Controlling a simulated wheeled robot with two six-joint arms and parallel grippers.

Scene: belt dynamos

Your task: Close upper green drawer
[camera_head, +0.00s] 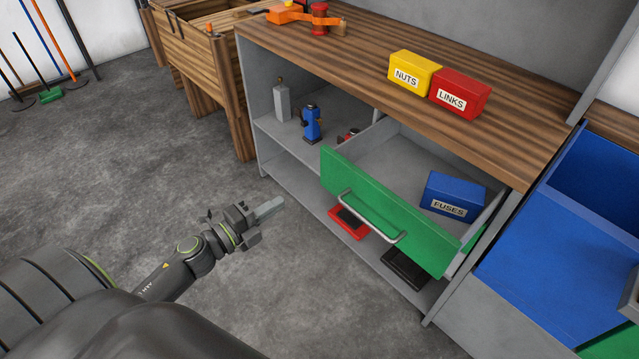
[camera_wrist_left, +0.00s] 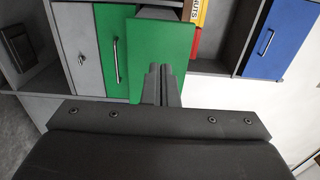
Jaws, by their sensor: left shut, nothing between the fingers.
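The upper green drawer (camera_head: 385,210) is pulled out of the grey cabinet under the wooden worktop. Its green front has a grey bar handle (camera_head: 372,218), and a blue FUSES box (camera_head: 454,194) lies inside. My left gripper (camera_head: 272,207) is shut and empty, to the left of the drawer front and apart from it in the head view. In the left wrist view the shut fingers (camera_wrist_left: 162,84) overlap a green panel (camera_wrist_left: 162,45); contact cannot be told. A green face with a bar handle (camera_wrist_left: 116,60) is beside that panel. My right gripper is not in view.
Yellow NUTS (camera_head: 414,73) and red LINKS (camera_head: 460,93) boxes stand on the worktop (camera_head: 340,60). A blue bottle-like object (camera_head: 311,124) stands on the open shelf. Red (camera_head: 348,223) and black (camera_head: 405,268) items lie below the drawer.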

